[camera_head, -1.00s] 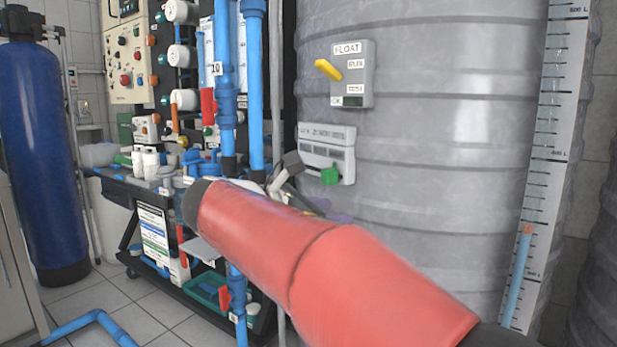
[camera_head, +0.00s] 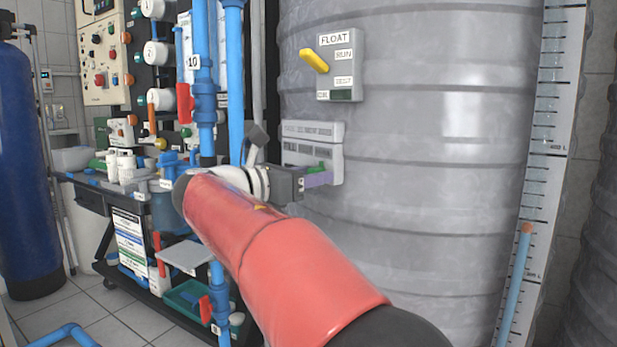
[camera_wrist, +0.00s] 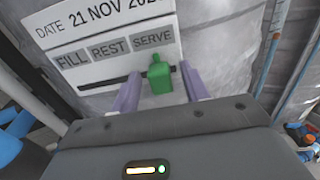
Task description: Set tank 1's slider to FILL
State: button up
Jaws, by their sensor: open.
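The slider's green knob (camera_wrist: 158,76) sits at the SERVE end of its dark slot in the wrist view, below the SERVE label (camera_wrist: 152,38). The FILL label (camera_wrist: 72,60) is at the slot's other end, to the left, with REST between them. The slider panel (camera_head: 297,131) is a grey-white box on the big grey tank (camera_head: 430,150). My gripper (camera_wrist: 163,88) is open, with one purple finger on each side of the knob; I cannot tell whether either touches it. In the head view, the fingers (camera_head: 318,180) are at the panel and partly cover it.
A FLOAT switch box (camera_head: 340,66) with a yellow lever (camera_head: 314,60) is above the panel. Blue vertical pipes (camera_head: 202,95) stand to its left. A cart (camera_head: 88,200) with bottles is farther left. A scale strip (camera_head: 556,130) runs down the tank's right side.

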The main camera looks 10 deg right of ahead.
aim_at(302, 164)
jog(key=shift+c, duration=0.2)
grip_shut()
jog(key=shift+w+r, duration=0.1)
jog(key=shift+w+a+r+p, duration=0.15)
jog(key=shift+w+a+p, duration=0.1)
jog(key=shift+p, duration=0.4)
jog(key=w+p, duration=0.1)
jog(key=p, duration=0.1)
jog(key=w+a+p, duration=0.1)
jog(key=w+p, duration=0.1)
jog(key=w+a+p, duration=0.1)
jog(key=w+p, duration=0.1)
jog(key=p, duration=0.1)
jog(key=shift+w+a+r, duration=0.1)
jog(key=shift+a+r, duration=0.05)
jog(key=shift+w+a+f+p, duration=0.2)
jog(key=shift+w+f+p, duration=0.15)
jog(key=shift+w, duration=0.1)
